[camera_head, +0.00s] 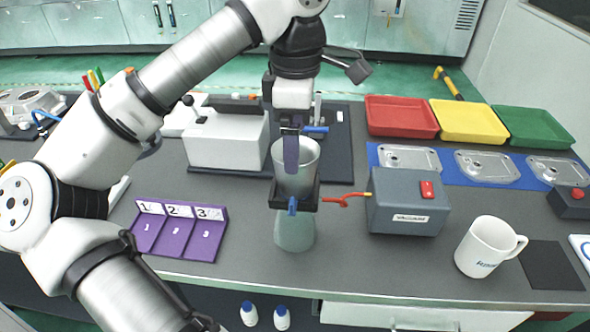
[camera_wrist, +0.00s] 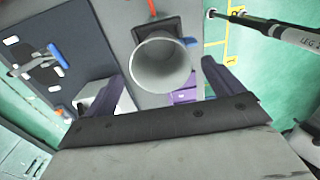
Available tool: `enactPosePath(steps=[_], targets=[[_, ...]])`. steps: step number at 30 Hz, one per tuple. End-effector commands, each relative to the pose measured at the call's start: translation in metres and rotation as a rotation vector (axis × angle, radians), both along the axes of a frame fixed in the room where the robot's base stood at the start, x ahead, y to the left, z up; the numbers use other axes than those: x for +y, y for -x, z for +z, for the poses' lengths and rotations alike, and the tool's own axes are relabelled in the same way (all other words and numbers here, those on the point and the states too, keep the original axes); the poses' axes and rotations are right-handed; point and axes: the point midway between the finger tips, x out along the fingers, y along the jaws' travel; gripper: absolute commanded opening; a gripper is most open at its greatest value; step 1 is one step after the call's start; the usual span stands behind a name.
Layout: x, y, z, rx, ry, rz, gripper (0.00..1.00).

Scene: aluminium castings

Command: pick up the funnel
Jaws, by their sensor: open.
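The funnel (camera_head: 308,156) is a pale grey, wide-mouthed cup. It stands upright in a black square collar (camera_head: 309,196) above a translucent greenish vessel (camera_head: 295,235) in the middle of the bench. My gripper (camera_head: 291,168) points down at the funnel, with one dark purple finger showing in front of its near side and rim. In the wrist view, the round mouth of the funnel (camera_wrist: 161,68) lies between the two open fingers of my gripper (camera_wrist: 163,72), with a gap on each side. The funnel looks empty. Its lower part is hidden by the collar and finger.
A grey vacuum box (camera_head: 408,205) joins the vessel by a red hose (camera_head: 343,200). A white machine (camera_head: 228,140) stands behind left, a purple numbered rack (camera_head: 180,230) front left, and a white mug (camera_head: 485,247) front right. Red, yellow and green trays (camera_head: 402,117) lie behind right.

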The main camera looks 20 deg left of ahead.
Motion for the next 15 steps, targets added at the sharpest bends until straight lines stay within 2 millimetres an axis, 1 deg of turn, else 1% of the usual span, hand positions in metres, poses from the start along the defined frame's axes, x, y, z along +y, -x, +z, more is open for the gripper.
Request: enactPosePath(steps=[8, 15], targets=[[0.000, 0.001, -0.018, 0.000, 0.003, -0.001, 0.92], [0.000, 0.002, -0.053, 0.000, 0.002, -0.001, 0.92]])
